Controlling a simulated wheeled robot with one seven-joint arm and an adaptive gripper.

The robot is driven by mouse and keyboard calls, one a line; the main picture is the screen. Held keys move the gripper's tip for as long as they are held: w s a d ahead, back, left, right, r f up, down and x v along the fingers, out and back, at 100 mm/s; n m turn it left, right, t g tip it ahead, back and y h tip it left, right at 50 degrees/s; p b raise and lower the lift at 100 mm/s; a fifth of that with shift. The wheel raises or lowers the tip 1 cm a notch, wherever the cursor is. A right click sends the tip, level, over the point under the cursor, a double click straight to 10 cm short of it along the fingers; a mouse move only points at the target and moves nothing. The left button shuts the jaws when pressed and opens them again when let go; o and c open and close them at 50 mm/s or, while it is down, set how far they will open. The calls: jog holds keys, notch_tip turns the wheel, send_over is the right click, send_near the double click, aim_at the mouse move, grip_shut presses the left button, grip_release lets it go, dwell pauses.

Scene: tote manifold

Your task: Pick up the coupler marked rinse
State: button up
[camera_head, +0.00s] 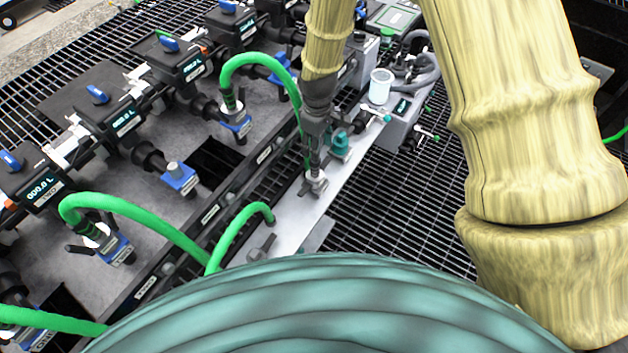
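My gripper (315,160) points down over the pale metal shelf (290,215) in front of the manifold. Its fingertips are at a small silver coupler (317,184) with side levers. The fingers look close together, but I cannot tell whether they grip it. A green hose (290,82) arcs from a blue-collared port (236,122) and drops behind the gripper. Another coupler-like grey fitting (262,248) lies on the shelf, near the end of a second green hose (240,225). No marking reading "rinse" is legible on either fitting.
The manifold carries several dark meters with blue handles (98,95) and a blue-collared port (180,178). A teal fitting (341,143) stands right beside my gripper. Black grating (390,215) lies right of the shelf.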

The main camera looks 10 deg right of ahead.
aim_at(315, 167)
jog(key=shift+w+f, duration=0.1)
jog(key=shift+f, duration=2.6)
jog(key=shift+a+f+p, duration=0.15)
jog(key=shift+f+p, duration=0.05)
jog(key=shift+f, duration=1.15)
jog(key=shift+a+f+p, duration=0.15)
jog(key=shift+f, duration=1.15)
jog(key=shift+c, duration=0.2)
grip_shut()
jog(key=shift+r, duration=0.1)
jog(key=shift+r, duration=4.95)
